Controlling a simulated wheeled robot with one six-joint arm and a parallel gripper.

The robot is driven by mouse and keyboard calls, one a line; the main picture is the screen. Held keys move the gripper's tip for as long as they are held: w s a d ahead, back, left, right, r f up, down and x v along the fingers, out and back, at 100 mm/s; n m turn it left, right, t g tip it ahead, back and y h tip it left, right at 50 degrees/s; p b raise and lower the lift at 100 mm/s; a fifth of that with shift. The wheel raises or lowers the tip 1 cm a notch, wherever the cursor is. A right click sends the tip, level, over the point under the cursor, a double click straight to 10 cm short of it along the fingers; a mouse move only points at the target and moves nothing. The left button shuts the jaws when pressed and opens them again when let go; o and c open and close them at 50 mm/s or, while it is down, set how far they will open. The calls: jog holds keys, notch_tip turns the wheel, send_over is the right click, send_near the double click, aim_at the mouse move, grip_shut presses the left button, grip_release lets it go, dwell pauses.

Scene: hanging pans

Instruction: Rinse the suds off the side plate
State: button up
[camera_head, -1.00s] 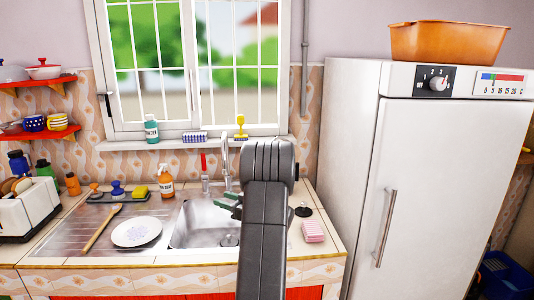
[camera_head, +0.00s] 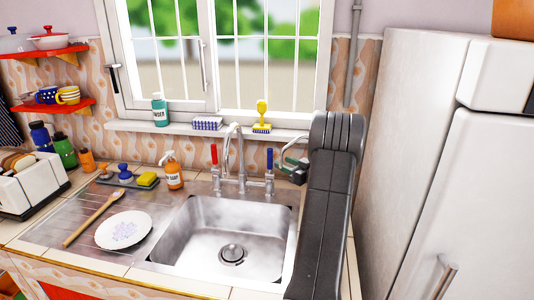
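The side plate (camera_head: 110,238) is white and lies on the ridged drainboard left of the sink, with pale bluish suds (camera_head: 126,230) on its middle. The steel sink basin (camera_head: 190,236) is empty, with a dark drain at its bottom. The tap (camera_head: 240,150) stands behind the basin, with a red handle (camera_head: 214,154) on its left and a blue handle (camera_head: 269,160) on its right. No water shows.
A wooden spoon (camera_head: 92,218) lies left of the plate. A toaster (camera_head: 28,188) is at far left. A white fridge (camera_head: 425,130) bounds the right side.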

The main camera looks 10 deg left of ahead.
aim_at(270, 163)
jog(key=p+x, duration=0.2)
jog(key=x, duration=0.8)
jog(key=shift+w+a, duration=0.1)
jog(key=shift+w, duration=0.05)
jog(key=shift+f, duration=0.1)
grip_shut()
